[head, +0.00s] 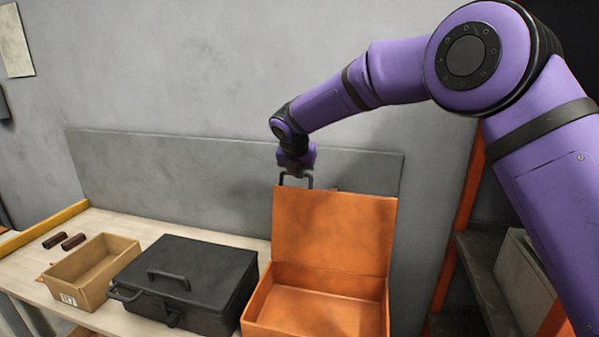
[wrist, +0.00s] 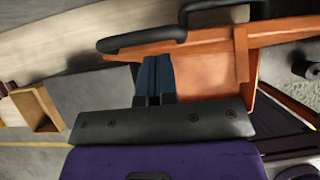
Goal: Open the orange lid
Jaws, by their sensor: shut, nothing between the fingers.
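The orange lid (head: 333,228) stands upright, hinged at the back of the orange box (head: 318,312), whose inside shows empty. A dark handle (head: 296,177) sticks up from the lid's top edge at its left end. My gripper (head: 294,172) is at that handle, above the lid's top left corner. In the wrist view, my gripper's two dark blue fingers (wrist: 153,82) are closed together with nothing between them. They are beside the orange lid (wrist: 212,84) there; I cannot tell whether they touch it.
A closed black case (head: 190,275) stands left of the orange box. Further left are a cardboard bin (head: 93,272) and two small brown cylinders (head: 64,241) on the workbench (head: 140,226). A grey panel (head: 165,178) runs along the wall close behind the lid.

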